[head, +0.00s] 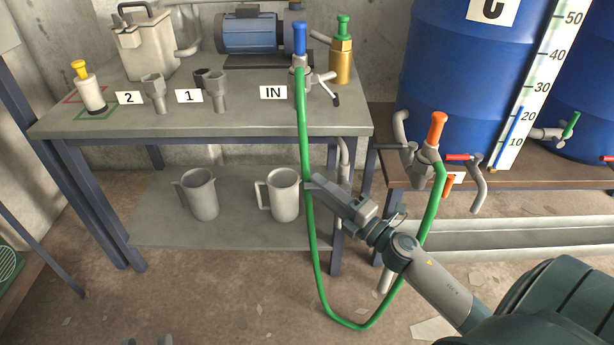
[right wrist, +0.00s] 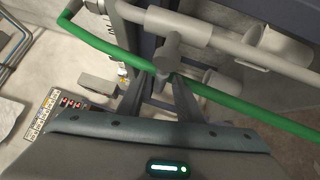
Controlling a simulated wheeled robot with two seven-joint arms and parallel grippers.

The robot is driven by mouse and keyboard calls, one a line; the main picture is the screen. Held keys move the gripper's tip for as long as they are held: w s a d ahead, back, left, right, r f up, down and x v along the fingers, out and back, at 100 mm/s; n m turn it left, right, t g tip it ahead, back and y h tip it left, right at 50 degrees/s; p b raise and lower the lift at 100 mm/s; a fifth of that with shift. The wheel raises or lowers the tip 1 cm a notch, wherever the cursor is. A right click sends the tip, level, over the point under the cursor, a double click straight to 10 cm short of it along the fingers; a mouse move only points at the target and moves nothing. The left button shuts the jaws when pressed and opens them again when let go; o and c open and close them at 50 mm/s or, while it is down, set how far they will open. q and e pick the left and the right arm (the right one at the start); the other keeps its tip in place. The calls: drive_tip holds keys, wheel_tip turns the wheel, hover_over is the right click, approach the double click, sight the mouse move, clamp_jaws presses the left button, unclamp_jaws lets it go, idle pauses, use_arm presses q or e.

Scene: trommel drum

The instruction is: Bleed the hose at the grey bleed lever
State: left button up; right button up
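The green hose (head: 306,140) runs from the blue-topped fitting (head: 300,40) at the IN label down in a loop and up to the orange-topped fitting (head: 436,128) at the blue drum. A grey lever (head: 325,77) sticks out at the IN fitting, above a dark-tipped spout. My right gripper (head: 312,184) is at the hose below the table edge. In the right wrist view its fingertips (right wrist: 167,82) meet the hose (right wrist: 225,98); whether they grip it is unclear. Small grey shapes at the bottom edge of the head view may be my left gripper; I cannot tell.
The table (head: 215,120) carries a blue motor (head: 250,33), a grey can (head: 145,45), a brass green-topped fitting (head: 341,60) and a yellow-topped bottle (head: 90,90). Two jugs, left (head: 200,195) and right (head: 283,195), stand on the lower shelf. The blue drum (head: 455,80) stands right.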

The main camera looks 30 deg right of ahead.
drive_tip(key=shift+x, duration=2.6)
drive_tip(key=shift+c, duration=0.3)
clamp_jaws()
